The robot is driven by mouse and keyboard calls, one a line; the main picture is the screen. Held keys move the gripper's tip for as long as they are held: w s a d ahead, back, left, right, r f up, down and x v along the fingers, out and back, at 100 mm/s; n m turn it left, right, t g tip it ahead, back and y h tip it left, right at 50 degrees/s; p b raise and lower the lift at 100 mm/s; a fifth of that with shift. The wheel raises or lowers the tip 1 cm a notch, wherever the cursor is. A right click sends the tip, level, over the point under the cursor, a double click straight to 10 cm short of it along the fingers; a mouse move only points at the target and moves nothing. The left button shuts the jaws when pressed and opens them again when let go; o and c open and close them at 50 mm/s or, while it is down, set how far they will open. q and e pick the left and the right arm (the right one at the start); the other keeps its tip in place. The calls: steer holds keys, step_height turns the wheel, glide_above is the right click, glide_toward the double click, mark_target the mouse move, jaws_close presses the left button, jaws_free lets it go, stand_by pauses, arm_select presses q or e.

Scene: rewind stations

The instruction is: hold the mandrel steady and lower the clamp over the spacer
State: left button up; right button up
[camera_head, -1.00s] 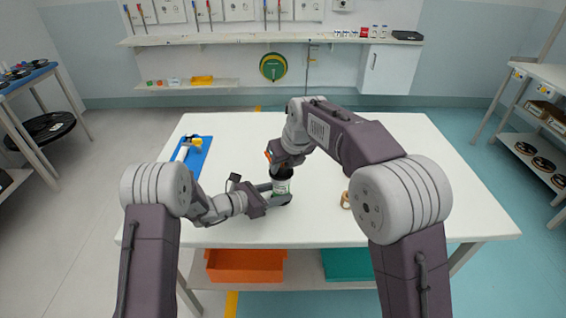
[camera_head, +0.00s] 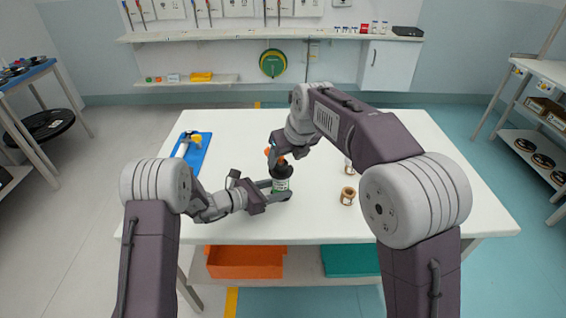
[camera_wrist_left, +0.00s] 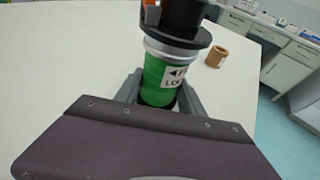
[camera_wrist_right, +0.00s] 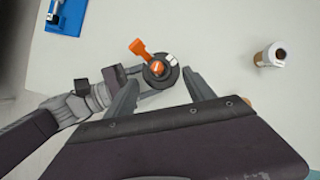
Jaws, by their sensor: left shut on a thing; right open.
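The green mandrel (camera_head: 281,186) with a white label stands upright on the white table, and my left gripper (camera_wrist_left: 160,92) is shut around it. A pale silvery ring (camera_wrist_left: 171,50), perhaps the spacer, sits at its top. The black clamp (camera_wrist_left: 190,36) is directly above this ring, and I see no clear gap between them. The clamp's orange lever (camera_wrist_right: 140,48) points up and left in the right wrist view. My right gripper (camera_wrist_right: 163,90) is open above the clamp, its fingers apart; the clamp shows beyond the fingertips. The far side of the mandrel is hidden.
A small tan ring (camera_head: 347,196) lies to the right on the table (camera_head: 430,200). A white and brown cylinder (camera_wrist_right: 268,56) stands farther back, partly behind my right arm in the head view. A blue tray (camera_head: 204,150) with a yellow-and-white tool is at left.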

steer(key=v, duration=0.8)
stand_by(0.4)
arm_select(q)
steer(key=o, duration=1.1)
steer(key=shift+c, duration=0.2)
